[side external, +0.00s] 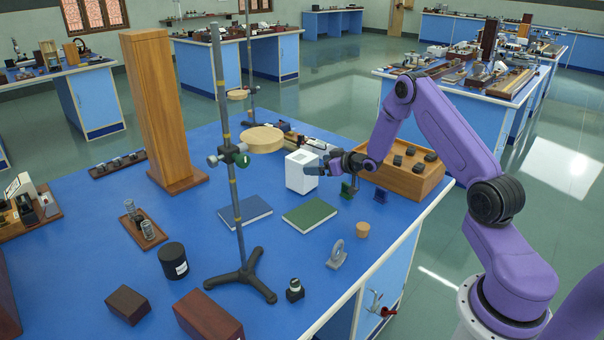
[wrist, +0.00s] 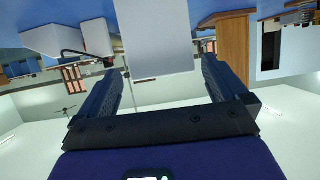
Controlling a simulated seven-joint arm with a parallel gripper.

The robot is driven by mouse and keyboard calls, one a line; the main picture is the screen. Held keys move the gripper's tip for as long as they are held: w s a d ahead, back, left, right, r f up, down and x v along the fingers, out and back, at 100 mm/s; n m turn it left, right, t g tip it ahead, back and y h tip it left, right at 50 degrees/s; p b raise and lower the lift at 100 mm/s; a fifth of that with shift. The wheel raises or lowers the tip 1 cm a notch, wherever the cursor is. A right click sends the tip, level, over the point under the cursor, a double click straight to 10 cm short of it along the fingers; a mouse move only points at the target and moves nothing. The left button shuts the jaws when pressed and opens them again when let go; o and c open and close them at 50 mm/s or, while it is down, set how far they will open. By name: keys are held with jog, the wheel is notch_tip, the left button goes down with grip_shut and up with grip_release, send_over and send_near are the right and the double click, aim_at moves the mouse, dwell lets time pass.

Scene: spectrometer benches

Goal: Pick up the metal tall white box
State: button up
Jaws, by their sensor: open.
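The tall white box (side external: 300,172) stands upright on the blue bench top, with a small dark opening or mark on its top. In the wrist view a pale, plain-faced block, apparently the same white box (wrist: 155,38), fills the gap ahead of my fingers. My gripper (side external: 317,167) is at the right side of the box, with its dark fingers pointing left towards it. In the wrist view my gripper (wrist: 161,66) is open, with one finger on each side of the box's near end. I cannot tell whether either finger touches it.
A wooden tray (side external: 402,182) with dark blocks lies right of the box. A green book (side external: 310,216) and a blue book (side external: 245,211) lie in front. A metal stand (side external: 234,190) with a wooden disc (side external: 262,139) rises left. A tall wooden column (side external: 152,110) stands further left.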

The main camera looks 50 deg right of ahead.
jog(key=shift+x, duration=4.25)
jog(key=shift+w+r, duration=0.1)
jog(key=shift+r, duration=0.05)
jog(key=c, duration=0.7)
jog(key=shift+r, duration=0.1)
jog(key=c, duration=0.3)
jog(key=shift+c, duration=0.2)
jog(key=shift+r, duration=0.15)
